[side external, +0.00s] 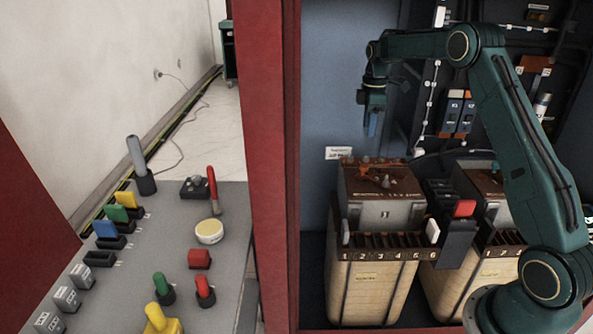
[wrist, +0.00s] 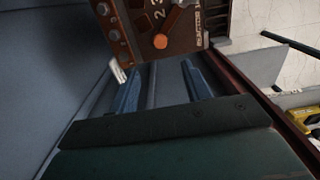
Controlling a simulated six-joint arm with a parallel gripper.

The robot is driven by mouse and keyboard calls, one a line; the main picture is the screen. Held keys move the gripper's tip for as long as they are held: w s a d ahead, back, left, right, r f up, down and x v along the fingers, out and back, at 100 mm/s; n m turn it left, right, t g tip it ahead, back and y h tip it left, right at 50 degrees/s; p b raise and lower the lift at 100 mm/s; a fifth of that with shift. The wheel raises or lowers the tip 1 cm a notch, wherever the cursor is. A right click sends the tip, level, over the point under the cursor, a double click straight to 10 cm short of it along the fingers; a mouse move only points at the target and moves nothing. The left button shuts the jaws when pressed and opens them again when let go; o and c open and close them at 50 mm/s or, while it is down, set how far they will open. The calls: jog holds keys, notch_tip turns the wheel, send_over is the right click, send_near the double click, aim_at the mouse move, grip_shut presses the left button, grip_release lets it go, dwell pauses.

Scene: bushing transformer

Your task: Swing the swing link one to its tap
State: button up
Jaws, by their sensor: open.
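My gripper (side external: 373,122) hangs pointing down inside the red-framed cabinet, above and left of the left transformer (side external: 386,214). In the wrist view my gripper (wrist: 161,70) has its two blue fingers apart with nothing between them. Beyond the fingertips is the transformer's brown top plate (wrist: 125,44), marked with numbers including 2 and 3. An orange-brown bar (wrist: 180,20), which looks like the swing link, lies on it near a round orange stud (wrist: 160,41). In the side view the rusty bar (side external: 379,178) on that top is small. Its exact tap position cannot be told.
A second transformer (side external: 497,271) stands at right, partly behind my arm. A dark box with a red block (side external: 465,208) stands between them. The cabinet's red post (side external: 268,150) separates it from a grey bench (side external: 180,260) with coloured handles and blocks.

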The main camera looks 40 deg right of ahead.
aim_at(364, 165)
notch_tip(364, 165, down, 13)
jog(key=shift+f, duration=0.1)
dwell(0.6)
jog(key=shift+c, duration=0.2)
grip_shut()
